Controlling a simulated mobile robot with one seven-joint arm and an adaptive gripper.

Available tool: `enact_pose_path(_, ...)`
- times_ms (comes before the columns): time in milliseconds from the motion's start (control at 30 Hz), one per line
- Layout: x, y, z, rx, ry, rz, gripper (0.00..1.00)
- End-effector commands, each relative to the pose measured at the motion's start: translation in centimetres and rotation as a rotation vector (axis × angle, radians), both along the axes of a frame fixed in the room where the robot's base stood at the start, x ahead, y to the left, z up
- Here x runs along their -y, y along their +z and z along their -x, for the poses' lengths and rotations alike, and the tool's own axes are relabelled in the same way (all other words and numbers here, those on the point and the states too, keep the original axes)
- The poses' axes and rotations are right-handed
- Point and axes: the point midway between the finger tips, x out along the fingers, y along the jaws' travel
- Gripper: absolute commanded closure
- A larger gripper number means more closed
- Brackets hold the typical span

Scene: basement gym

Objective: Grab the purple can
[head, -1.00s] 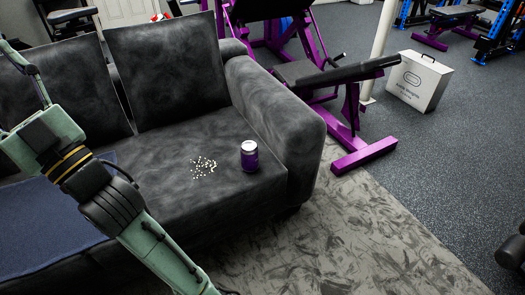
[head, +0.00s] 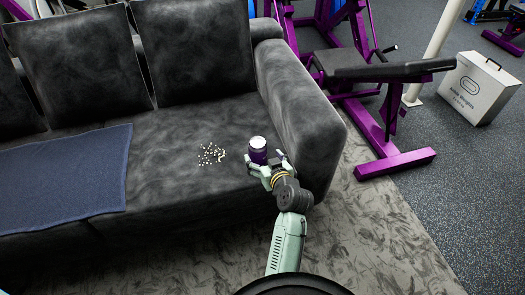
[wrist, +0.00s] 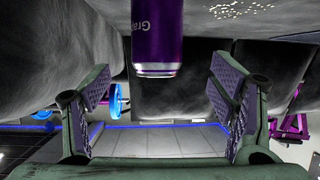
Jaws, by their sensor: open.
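The purple can (head: 258,152) with a pale top stands upright on the sofa's right seat, close to the right armrest. My gripper (head: 268,170) is at the can's near side in the head view. In the wrist view the can (wrist: 157,35) shows upside down at the top middle, with lettering on its side. The open gripper (wrist: 160,95) has one finger to each side below it, with the can lying ahead between the finger lines. No contact shows in the wrist view; the head view hides the can's lower part behind the gripper.
The grey sofa (head: 180,180) has a high right armrest (head: 295,105) beside my gripper. Pale crumbs (head: 211,154) lie left of the can. A blue blanket (head: 65,175) covers the left seat. Purple gym equipment (head: 395,163) and a white box (head: 480,88) stand to the right.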

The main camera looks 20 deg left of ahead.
Motion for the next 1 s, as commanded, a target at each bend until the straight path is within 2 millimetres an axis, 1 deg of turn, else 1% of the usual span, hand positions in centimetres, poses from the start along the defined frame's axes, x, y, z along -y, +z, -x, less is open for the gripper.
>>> enact_pose_path(33,-0.5,-0.1,-0.7,0.001,0.003,0.001,0.22)
enact_pose_path(100,-1.1,-0.5,-1.4,0.000,0.002,-0.001,0.22)
enact_pose_path(333,-2.0,-1.1,-2.8,0.002,0.000,-0.001,0.22)
enact_pose_path(600,-3.9,-2.6,-5.7,0.003,0.001,0.000,0.22)
enact_pose_path(733,-4.3,-2.9,-6.2,0.003,-0.001,-0.001,0.22)
enact_pose_path(933,-4.4,-3.0,-6.2,0.003,-0.001,-0.002,0.22)
enact_pose_path(1000,-4.4,-3.0,-6.2,0.003,-0.001,-0.002,0.27)
